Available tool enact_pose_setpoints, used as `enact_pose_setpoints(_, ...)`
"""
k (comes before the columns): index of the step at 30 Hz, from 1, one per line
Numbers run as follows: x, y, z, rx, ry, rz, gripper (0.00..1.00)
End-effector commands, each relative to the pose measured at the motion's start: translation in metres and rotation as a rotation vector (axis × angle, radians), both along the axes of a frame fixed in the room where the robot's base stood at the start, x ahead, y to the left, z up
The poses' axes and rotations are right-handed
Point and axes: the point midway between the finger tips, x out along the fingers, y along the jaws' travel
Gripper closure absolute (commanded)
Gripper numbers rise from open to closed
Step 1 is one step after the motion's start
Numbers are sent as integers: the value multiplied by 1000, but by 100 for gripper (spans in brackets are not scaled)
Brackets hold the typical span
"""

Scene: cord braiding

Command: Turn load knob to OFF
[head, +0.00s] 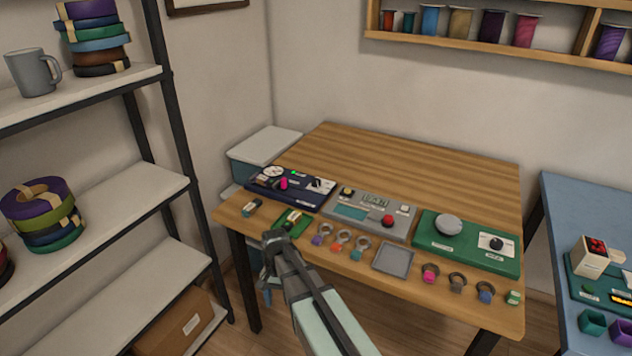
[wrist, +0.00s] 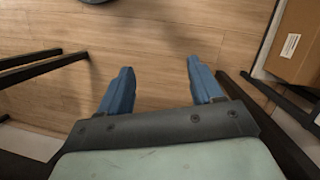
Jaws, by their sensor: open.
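A green panel (head: 467,262) at the right of the wooden table carries a grey dome (head: 448,224) and a black knob on a white dial (head: 496,243). A dark blue panel (head: 262,187) at the left carries a gauge, a pink knob (head: 284,183) and a black-and-white knob (head: 318,184). The labels are too small to read, so I cannot tell which is the load knob. My gripper (wrist: 159,68) is open and empty in the wrist view, pointing down at the bare floor. In the head view its wrist is at the table's front left, away from the knobs.
A grey panel (head: 352,214) with a red button (head: 388,221) stands between the two others. Several ring-shaped pieces and a grey tray (head: 393,260) lie along the table's front. The rear tabletop (head: 400,165) is clear. Shelves (head: 80,230) stand left; a cardboard box (wrist: 300,45) is below.

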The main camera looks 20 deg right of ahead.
Motion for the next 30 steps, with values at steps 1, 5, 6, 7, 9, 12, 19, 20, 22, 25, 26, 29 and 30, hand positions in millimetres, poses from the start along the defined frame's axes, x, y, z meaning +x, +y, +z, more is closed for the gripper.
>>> enact_pose_setpoints(1, 13, 5, 16, 0, -15, -13, 35)
enact_pose_setpoints(5, 33, 15, 56, -1, -41, -54, 35)
enact_pose_setpoints(6, 39, 19, 68, -1, -48, -67, 35)
enact_pose_setpoints(7, 43, 21, 78, -1, -54, -77, 35)
enact_pose_setpoints(9, 53, 27, 100, -1, -67, -99, 35)
enact_pose_setpoints(12, 67, 32, 131, -1, -85, -137, 35)
enact_pose_setpoints(19, 107, 31, 192, -15, -119, -260, 35)
enact_pose_setpoints(20, 115, 28, 200, -20, -123, -286, 35)
enact_pose_setpoints(22, 140, 18, 220, -33, -136, -363, 35)
enact_pose_setpoints(25, 189, -13, 247, -67, -152, -525, 35)
enact_pose_setpoints(26, 202, -24, 253, -77, -156, -572, 35)
enact_pose_setpoints(29, 246, -65, 269, -113, -166, -737, 35)
enact_pose_setpoints(30, 263, -84, 275, -128, -170, -803, 35)
